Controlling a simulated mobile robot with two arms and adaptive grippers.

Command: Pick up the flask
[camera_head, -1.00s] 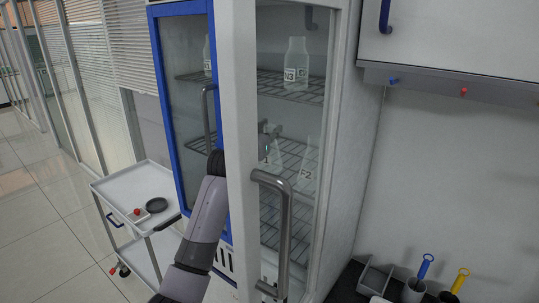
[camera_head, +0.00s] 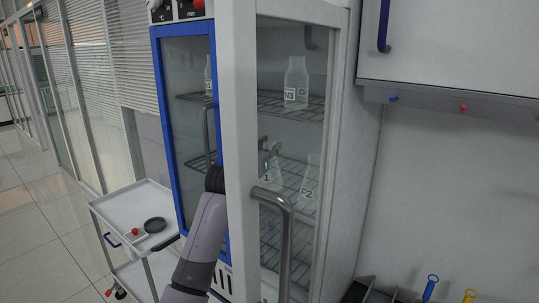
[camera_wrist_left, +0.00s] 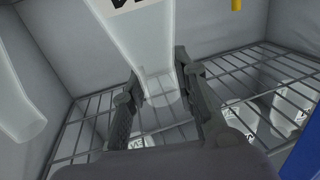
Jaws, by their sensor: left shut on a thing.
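A clear conical flask (camera_head: 267,174), its label ending in "1", is on the middle rack inside the glass-fronted cabinet. I see it through the glass door. My left gripper (camera_head: 267,149) reaches into the cabinet at the flask's neck. In the left wrist view the two dark fingers (camera_wrist_left: 160,95) are on either side of the flask's neck (camera_wrist_left: 158,55), shut on it. Whether the flask's base touches the rack is hidden. My right gripper is in neither view.
A second flask (camera_head: 309,188) stands to the right on the same rack. A labelled bottle (camera_head: 296,84) stands on the rack above. The open door's handle (camera_head: 287,225) is in front. A white trolley (camera_head: 133,208) stands at the left.

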